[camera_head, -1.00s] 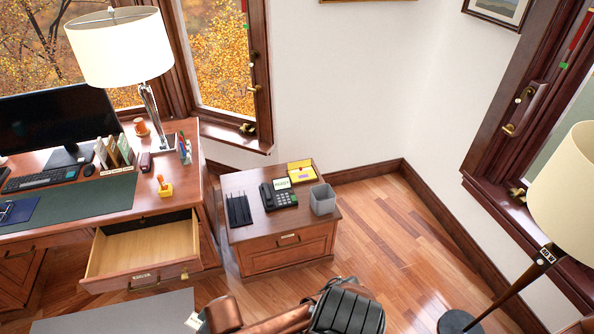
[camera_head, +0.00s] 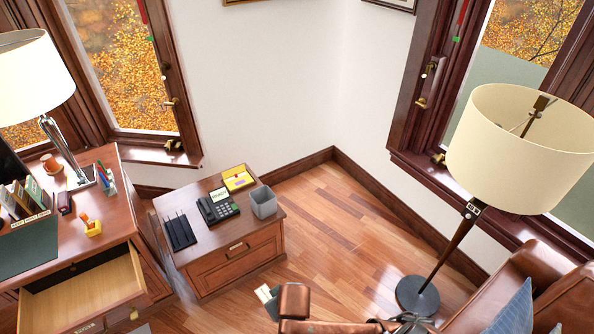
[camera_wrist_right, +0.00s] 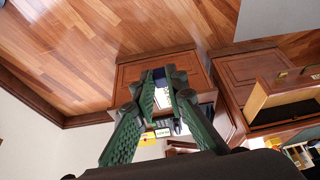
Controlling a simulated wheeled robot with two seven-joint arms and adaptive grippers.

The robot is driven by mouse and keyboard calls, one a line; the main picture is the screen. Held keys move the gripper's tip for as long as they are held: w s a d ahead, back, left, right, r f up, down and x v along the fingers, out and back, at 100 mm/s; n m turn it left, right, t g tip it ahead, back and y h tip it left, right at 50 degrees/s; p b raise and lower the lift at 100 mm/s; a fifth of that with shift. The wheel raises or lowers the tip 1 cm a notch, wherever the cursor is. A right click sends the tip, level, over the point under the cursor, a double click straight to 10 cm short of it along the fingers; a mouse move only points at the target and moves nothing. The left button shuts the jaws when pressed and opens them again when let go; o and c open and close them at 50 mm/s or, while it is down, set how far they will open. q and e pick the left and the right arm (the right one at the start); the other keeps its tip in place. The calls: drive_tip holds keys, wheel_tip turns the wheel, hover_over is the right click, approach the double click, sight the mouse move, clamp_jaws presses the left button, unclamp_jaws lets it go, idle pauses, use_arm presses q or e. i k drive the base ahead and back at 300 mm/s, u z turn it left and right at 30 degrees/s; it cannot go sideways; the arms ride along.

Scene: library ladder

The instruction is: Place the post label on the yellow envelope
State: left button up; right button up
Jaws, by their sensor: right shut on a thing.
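The yellow envelope (camera_head: 237,177) lies on the far part of the small wooden cabinet top, with a small pinkish patch on it. It is partly visible in the right wrist view (camera_wrist_right: 148,140), beyond the fingers. My right gripper (camera_wrist_right: 162,88) is shut on a small white piece with a dark blue part, apparently the post label (camera_wrist_right: 161,98). In the head view the right gripper (camera_head: 271,303) and the label (camera_head: 264,293) are low in the picture, in front of the cabinet and apart from the envelope. My left gripper is not in view.
The cabinet (camera_head: 238,265) also holds a desk phone (camera_head: 217,206), a grey bin (camera_head: 264,203) beside the envelope and a black rack (camera_head: 179,231). The desk drawer (camera_head: 85,298) stands open at left. A floor lamp (camera_head: 520,150) and leather seat (camera_head: 560,290) are at right.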

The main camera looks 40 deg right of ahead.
sight(239, 182)
drive_tip(key=z, duration=1.45)
drive_tip(key=i, duration=2)
drive_tip(key=z, duration=0.9)
drive_tip(key=i, duration=0.35)
drive_tip(key=u, duration=1.4)
drive_tip(key=i, duration=0.7)
drive_tip(key=u, duration=0.85)
